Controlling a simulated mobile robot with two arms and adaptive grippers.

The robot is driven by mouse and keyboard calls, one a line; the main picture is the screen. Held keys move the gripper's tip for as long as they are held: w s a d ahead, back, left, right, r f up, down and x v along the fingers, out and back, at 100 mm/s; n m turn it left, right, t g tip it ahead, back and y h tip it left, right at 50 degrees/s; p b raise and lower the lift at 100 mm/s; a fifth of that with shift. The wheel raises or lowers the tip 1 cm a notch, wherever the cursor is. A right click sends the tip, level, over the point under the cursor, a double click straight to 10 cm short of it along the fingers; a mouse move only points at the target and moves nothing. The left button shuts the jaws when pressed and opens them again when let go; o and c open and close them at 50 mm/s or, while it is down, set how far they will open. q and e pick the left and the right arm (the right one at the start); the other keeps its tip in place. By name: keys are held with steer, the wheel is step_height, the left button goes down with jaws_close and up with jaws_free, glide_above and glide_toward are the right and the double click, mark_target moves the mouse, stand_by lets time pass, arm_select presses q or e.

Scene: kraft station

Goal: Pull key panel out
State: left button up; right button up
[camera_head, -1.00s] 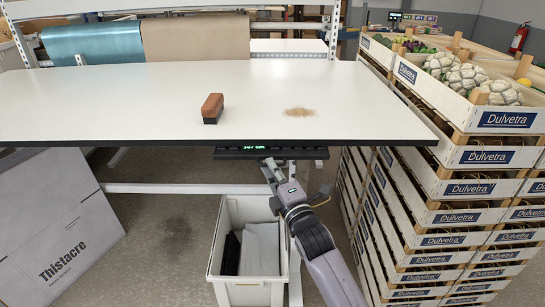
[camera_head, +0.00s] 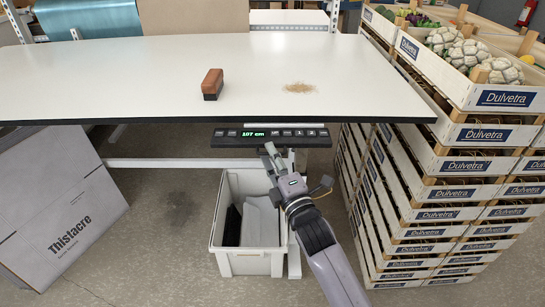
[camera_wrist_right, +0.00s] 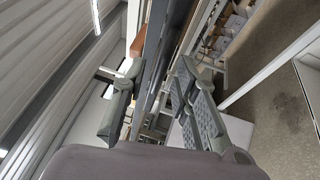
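The key panel (camera_head: 234,141) is a dark, flat bar under the front edge of the white table (camera_head: 120,85). Its face shows several keys and a green display reading 107 cm. It sticks out in front of the table edge. My right gripper (camera_head: 267,150) is at the panel's front edge, right of the display. In the right wrist view its fingers (camera_wrist_right: 157,72) stand apart, with dark long edges running between and behind them. I cannot tell whether a finger touches the panel. My left gripper is not in view.
A brown brush (camera_head: 212,83) and a patch of tan crumbs (camera_head: 299,87) lie on the table. A white bin (camera_head: 248,262) stands below the panel. Stacked Dulvetra crates (camera_head: 420,220) stand close on the right, and a grey Thistacre box (camera_head: 60,210) at left.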

steer(key=v, duration=1.2)
stand_by(0.3)
steer(key=d+f+m+g+h, duration=0.2)
steer(key=f+m, duration=0.1)
steer(key=f, duration=0.9)
steer(key=d+f+m+g+h, duration=0.1)
steer(key=d+f+m+g, duration=0.15)
steer(key=f, duration=0.95)
steer(key=s+d+f+m+g+h, duration=0.1)
steer(key=s+d+f+m+g, duration=0.15)
steer(key=s+f, duration=0.4)
steer(key=s+d+f+m+g+h, duration=0.1)
steer(key=s+d+f+m, duration=0.15)
steer(key=f, duration=0.75)
steer(key=s+d+f+m+g+h, duration=0.1)
steer(key=s+d+f+m+g, duration=0.1)
steer(key=s+f, duration=0.45)
steer(key=s+d+f+m+g+h, duration=0.1)
steer(key=s+d+f+m+g, duration=0.15)
steer(key=s+f, duration=0.4)
steer(key=s+d+f+m+g, duration=0.2)
steer(key=s+f+m, duration=0.1)
steer(key=s, duration=0.8)
steer(key=s+d+f+m+g, duration=0.2)
steer(key=s+f, duration=0.3)
steer(key=s, duration=0.6)
steer(key=shift+d+m+g+h, duration=0.3)
steer(key=shift+m+g+h, duration=0.1)
steer(key=shift+m, duration=0.1)
